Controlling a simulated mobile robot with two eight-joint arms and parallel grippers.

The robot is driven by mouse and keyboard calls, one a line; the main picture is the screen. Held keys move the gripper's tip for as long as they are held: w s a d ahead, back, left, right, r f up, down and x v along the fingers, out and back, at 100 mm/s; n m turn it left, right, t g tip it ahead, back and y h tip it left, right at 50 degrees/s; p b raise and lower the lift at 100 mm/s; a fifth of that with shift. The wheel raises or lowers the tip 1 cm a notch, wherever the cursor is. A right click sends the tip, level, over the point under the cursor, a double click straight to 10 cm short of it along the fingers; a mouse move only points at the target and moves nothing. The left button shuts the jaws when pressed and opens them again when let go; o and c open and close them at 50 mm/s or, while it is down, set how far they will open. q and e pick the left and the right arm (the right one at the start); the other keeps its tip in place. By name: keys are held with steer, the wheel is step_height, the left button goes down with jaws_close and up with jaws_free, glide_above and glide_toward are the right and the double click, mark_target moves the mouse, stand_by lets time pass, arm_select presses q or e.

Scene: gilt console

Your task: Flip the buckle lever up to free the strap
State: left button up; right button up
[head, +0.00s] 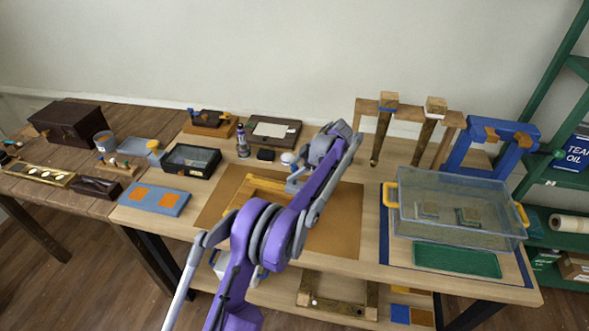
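My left arm reaches up over the middle of the table and bends down at its wrist. Its gripper (291,181) is over the brown mat (338,235), close to a yellow wooden piece (262,184) that lies on the mat. The arm covers part of this piece. I cannot clearly make out a buckle lever or a strap; they may be hidden by the arm or too small to see. The gripper's fingers are too small to tell whether they are open or shut, or touching anything. My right gripper is not in view.
A clear bin (455,225) with yellow handles stands right of the mat, with a green tray (455,260) before it. A black open box (191,160) and a blue board (155,198) are at left. A wooden stand (405,112) and blue frame (490,145) rise at the back.

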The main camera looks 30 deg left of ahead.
arm_select(q)
steer(key=v, duration=1)
steer(key=shift+d+r+p, duration=0.25)
steer(key=shift+r+p, duration=0.05)
steer(key=shift+p, duration=0.15)
steer(key=s+d+r+m+t+h, duration=0.2)
steer(key=s+m, duration=0.4)
steer(key=s, duration=0.3)
steer(key=s+d+r+m+t+h, duration=0.1)
steer(key=s+d+r+m+h, duration=0.1)
steer(key=s+m, duration=0.6)
steer(key=s+d+f+m+t+h, duration=0.1)
steer(key=s+f+m, duration=0.3)
steer(key=s, duration=0.6)
steer(key=s+d+f+m+t+h, duration=0.2)
steer(key=s+d+f+m, duration=0.2)
steer(key=s, duration=0.6)
steer(key=shift+s+f+m+t+h, duration=0.3)
steer(key=shift+f+m, duration=0.1)
steer(key=shift+f, duration=0.5)
